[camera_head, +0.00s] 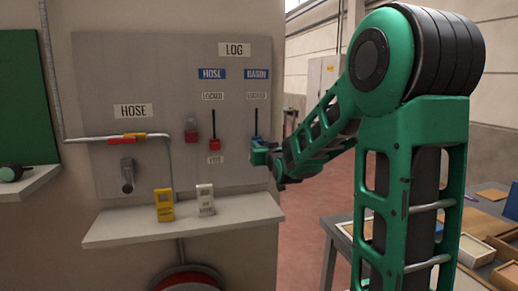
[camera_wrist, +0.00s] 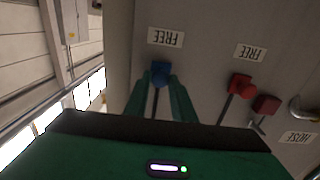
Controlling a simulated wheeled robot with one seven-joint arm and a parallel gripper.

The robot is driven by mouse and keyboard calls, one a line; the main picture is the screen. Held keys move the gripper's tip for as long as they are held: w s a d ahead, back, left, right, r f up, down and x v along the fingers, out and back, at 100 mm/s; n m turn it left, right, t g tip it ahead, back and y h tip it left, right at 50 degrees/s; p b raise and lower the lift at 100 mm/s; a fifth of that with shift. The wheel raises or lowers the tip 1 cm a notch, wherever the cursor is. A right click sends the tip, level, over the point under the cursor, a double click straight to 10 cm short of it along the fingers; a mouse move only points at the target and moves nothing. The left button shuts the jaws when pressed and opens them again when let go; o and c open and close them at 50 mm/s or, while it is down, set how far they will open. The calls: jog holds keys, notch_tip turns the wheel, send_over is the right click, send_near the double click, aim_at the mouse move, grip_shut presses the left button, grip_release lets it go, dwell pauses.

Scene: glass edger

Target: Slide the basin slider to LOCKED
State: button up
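The basin slider has a blue knob (camera_wrist: 161,72) on a dark vertical slot. In the wrist view, which is upside down, the knob is at the slot's end near a FREE label (camera_wrist: 166,37). In the head view the slot (camera_head: 257,122) runs down from the LOCKED label (camera_head: 257,96) under the blue BASIN sign (camera_head: 257,74), and the knob is at its lower end, partly hidden by my gripper (camera_head: 262,149). My green fingers (camera_wrist: 162,88) stand on both sides of the knob. Whether they touch it I cannot tell.
The red hose slider (camera_head: 214,144) is just left of my gripper, also at its FREE end. A red padlock-like part (camera_head: 191,136) hangs further left. A shelf (camera_head: 185,222) below bears a yellow device (camera_head: 164,205) and a white one (camera_head: 205,199).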

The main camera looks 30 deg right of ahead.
jog(key=shift+a, duration=0.1)
grip_shut()
notch_tip(320, 180, up, 12)
jog(key=shift+f, duration=0.2)
jog(key=o, duration=0.7)
grip_release()
jog(key=v, duration=1)
jog(key=shift+s+a, duration=0.1)
jog(key=shift+s, duration=0.2)
jog(key=shift+f, duration=0.1)
